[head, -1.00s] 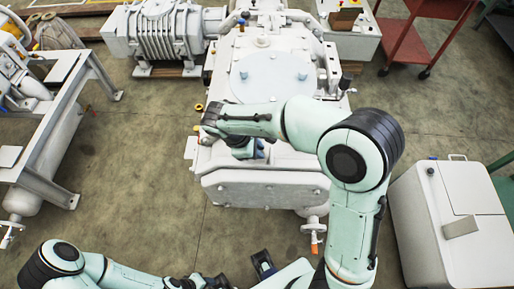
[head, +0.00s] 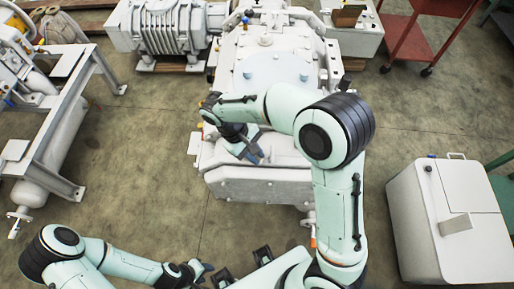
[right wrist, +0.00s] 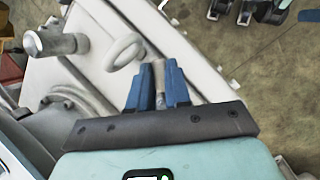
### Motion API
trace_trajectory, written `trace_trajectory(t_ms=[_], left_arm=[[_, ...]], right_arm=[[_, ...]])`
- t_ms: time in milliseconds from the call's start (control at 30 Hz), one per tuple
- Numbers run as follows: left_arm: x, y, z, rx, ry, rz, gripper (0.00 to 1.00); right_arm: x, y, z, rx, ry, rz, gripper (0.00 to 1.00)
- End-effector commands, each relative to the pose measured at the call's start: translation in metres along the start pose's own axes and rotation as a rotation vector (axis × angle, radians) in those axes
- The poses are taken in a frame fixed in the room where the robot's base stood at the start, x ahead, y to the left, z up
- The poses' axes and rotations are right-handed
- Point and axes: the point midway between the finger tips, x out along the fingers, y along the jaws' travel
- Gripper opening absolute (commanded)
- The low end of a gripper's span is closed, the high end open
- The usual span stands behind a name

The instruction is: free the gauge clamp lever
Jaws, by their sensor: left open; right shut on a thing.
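My right gripper (head: 250,153) reaches over the near end of the pale grey pump (head: 262,186). In the right wrist view its blue fingers (right wrist: 158,88) are shut on a short, thin, dull grey-brown piece, the lever (right wrist: 160,72). The lever's lower end is hidden between the fingers and behind the gripper body. In the head view the lever is hidden by the gripper and arm. I cannot make out the gauge itself. My left gripper (head: 207,270) is open and empty, low at the bottom of the head view, well away from the pump.
A metal ring (right wrist: 124,52) and a round fitting (right wrist: 50,42) stand beside the lever. A white cabinet (head: 440,250) stands at right, a grey frame (head: 60,182) at left. A red cart (head: 425,35) is at the back. The floor (head: 150,150) left of the pump is clear.

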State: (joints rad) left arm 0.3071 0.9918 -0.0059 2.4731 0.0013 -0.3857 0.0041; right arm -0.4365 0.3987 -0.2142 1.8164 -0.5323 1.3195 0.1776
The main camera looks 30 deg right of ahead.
Motion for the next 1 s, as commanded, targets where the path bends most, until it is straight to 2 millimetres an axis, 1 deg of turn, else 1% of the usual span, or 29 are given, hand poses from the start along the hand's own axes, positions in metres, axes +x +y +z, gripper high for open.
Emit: trace_trajectory(t_ms=[33,100,600,800,1000], left_arm=[[-0.005,0.002,-0.002,0.001,0.003,0.001,0.43],[-0.008,0.004,-0.003,0.002,0.005,0.002,0.43],[-0.029,0.015,-0.013,0.007,0.02,0.007,0.43],[-0.034,0.018,-0.016,0.009,0.025,0.009,0.43],[-0.038,0.02,-0.018,0.01,0.027,0.01,0.43]], right_arm=[[-0.003,-0.001,0.0,0.043,-0.009,-0.017,0.0],[-0.004,-0.003,-0.001,0.102,-0.021,-0.042,0.0],[-0.01,-0.019,-0.007,0.529,-0.112,-0.219,0.0],[-0.012,-0.024,-0.011,0.67,-0.141,-0.278,0.0],[-0.014,-0.027,-0.015,0.772,-0.162,-0.321,0.0]])
